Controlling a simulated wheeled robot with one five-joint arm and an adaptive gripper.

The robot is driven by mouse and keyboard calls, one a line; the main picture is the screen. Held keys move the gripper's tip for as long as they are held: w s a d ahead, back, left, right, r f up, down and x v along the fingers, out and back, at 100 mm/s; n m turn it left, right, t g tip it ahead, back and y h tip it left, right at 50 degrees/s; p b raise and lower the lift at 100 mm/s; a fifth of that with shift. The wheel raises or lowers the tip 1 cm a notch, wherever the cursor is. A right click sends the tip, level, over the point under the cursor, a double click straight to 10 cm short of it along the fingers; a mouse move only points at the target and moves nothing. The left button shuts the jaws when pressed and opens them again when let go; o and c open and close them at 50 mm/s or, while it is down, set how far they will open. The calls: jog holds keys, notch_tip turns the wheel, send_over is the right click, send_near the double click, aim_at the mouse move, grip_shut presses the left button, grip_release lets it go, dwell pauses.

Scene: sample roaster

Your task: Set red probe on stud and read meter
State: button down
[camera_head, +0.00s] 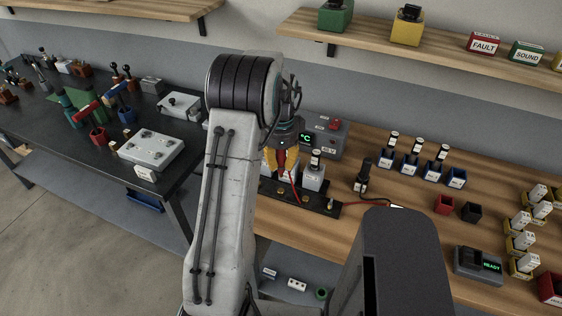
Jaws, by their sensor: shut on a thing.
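My gripper (284,165), with yellow fingers, is shut on the red probe (282,157), which shows between the fingers. It is over a black strip (322,211) with small brass studs (331,203) on the wooden bench. My arm hides part of the strip. I cannot tell whether the probe tip touches a stud. A thin red lead (296,191) hangs by the gripper. A black probe (364,175) stands upright to the right.
A box reading "READY" (478,266) sits at the right. Blue holders with labelled vials (412,165), a red cup (444,204) and a black cup (470,212) stand on the bench. A dark table (70,130) with tools is at left. A shelf (440,45) hangs above.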

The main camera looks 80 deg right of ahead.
aim_at(281, 175)
jog(key=shift+f+b, duration=1.9)
jog(key=shift+f, duration=0.75)
jog(key=shift+f+b, duration=0.5)
jog(key=shift+f, duration=0.05)
jog(key=shift+r, duration=0.2)
jog(key=shift+r+p, duration=2.65)
jog(key=shift+r, duration=0.75)
jog(key=shift+w, duration=0.15)
jog(key=w+a+f+n, duration=0.1)
jog(key=w+a+n, duration=0.4)
jog(key=w, duration=0.6)
jog(key=w+a+f+n, duration=0.2)
jog(key=w+a+n, duration=0.3)
jog(key=w, duration=0.6)
jog(key=w+a+f+n, duration=0.1)
jog(key=w+a+n, duration=0.2)
jog(key=w+n, duration=0.6)
jog(key=w+a+f+n, duration=0.1)
jog(key=w+a+n, duration=0.4)
jog(key=a, duration=0.5)
jog(key=w+a+f+n, duration=0.1)
jog(key=w+a+n, duration=0.4)
jog(key=a, duration=0.6)
jog(key=w+a+f+n, duration=0.2)
jog(key=w+a+n, duration=0.2)
jog(key=a, duration=0.7)
jog(key=shift+w+a+n, duration=0.25)
jog(key=shift+w+n, duration=0.15)
jog(key=shift+w, duration=0.05)
